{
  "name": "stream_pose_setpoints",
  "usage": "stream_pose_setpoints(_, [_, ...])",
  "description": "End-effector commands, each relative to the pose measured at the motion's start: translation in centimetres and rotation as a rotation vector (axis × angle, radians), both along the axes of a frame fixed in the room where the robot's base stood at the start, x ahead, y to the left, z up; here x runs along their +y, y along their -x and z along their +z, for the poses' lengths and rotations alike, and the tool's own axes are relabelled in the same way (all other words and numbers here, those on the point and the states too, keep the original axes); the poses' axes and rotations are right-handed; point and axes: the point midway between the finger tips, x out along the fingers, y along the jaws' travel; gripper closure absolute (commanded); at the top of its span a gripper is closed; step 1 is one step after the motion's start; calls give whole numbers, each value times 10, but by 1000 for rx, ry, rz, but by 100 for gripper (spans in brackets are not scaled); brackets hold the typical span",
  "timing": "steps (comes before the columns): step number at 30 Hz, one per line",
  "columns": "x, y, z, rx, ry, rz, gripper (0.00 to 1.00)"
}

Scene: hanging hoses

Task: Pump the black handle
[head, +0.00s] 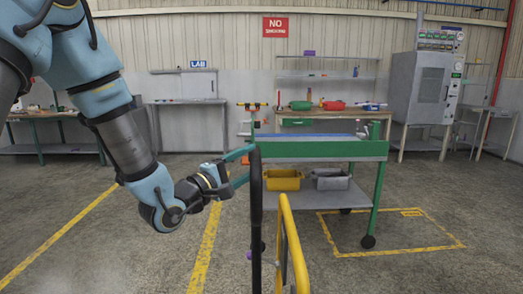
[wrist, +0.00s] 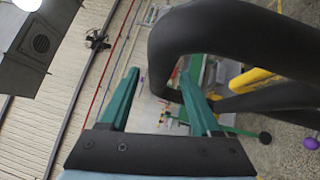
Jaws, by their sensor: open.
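The black handle (head: 256,215) is a thick dark bar, seen upright in the middle of the head view. In the wrist view the black handle (wrist: 215,35) is a large bent loop, and its near end hangs between the lines of the two fingers. My gripper (head: 246,165) is open with teal fingers and reaches the handle's upper part from the left. In the wrist view my gripper (wrist: 163,85) shows both fingers apart and nothing clamped. I cannot tell whether a finger touches the handle.
A yellow rail (head: 291,240) stands just right of the handle. A green cart (head: 320,150) behind carries a yellow bin (head: 283,180) and a grey bin (head: 330,179). A purple knob (wrist: 311,143) shows low at the right. The floor left of the handle is clear.

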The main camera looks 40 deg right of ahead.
Motion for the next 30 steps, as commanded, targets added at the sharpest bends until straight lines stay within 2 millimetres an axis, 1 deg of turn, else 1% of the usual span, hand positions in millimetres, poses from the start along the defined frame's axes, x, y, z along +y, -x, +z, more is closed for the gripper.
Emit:
stream_pose_setpoints(1, [-10,0,4,1,0,-3,36])
stream_pose_setpoints(3, [-22,-2,6,0,0,-2,36])
stream_pose_setpoints(6, [-37,-4,7,0,-1,-1,36])
stream_pose_setpoints(9, [-47,-5,8,0,-1,-1,36])
stream_pose_setpoints(14, [-54,-6,8,-1,-1,1,36])
stream_pose_setpoints(21, [-55,-6,7,-1,-1,1,36])
stream_pose_setpoints(22, [-55,-6,7,-1,-1,1,37])
stream_pose_setpoints(23, [-55,-6,7,-1,-1,1,40])
stream_pose_setpoints(30, [-55,-7,7,-1,-1,1,67])
